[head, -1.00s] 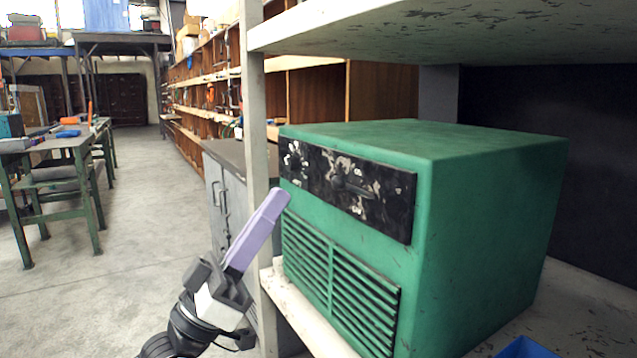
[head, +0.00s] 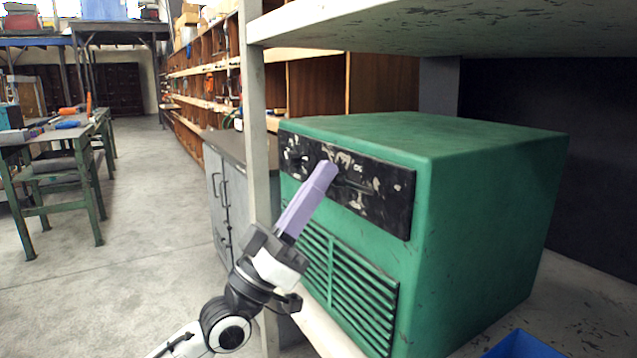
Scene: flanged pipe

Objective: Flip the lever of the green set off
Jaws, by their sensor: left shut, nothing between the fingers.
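The green set (head: 480,220) is a boxy green housing on a shelf at the right of the head view. A worn black panel (head: 385,195) runs along the top of its front face, above a slotted grille (head: 350,290). My left gripper (head: 325,172) has purple fingers, shut and empty. Its tips are in front of the panel's left-middle part; I cannot tell whether they touch it. The fingers cover part of the panel, and the lever cannot be made out there. My right gripper is not in view.
A pale shelf post (head: 256,110) stands just left of the set, close to my left arm. A shelf board (head: 440,30) hangs above the set. A blue bin (head: 520,345) shows at the bottom right. The floor (head: 120,260) at left is open.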

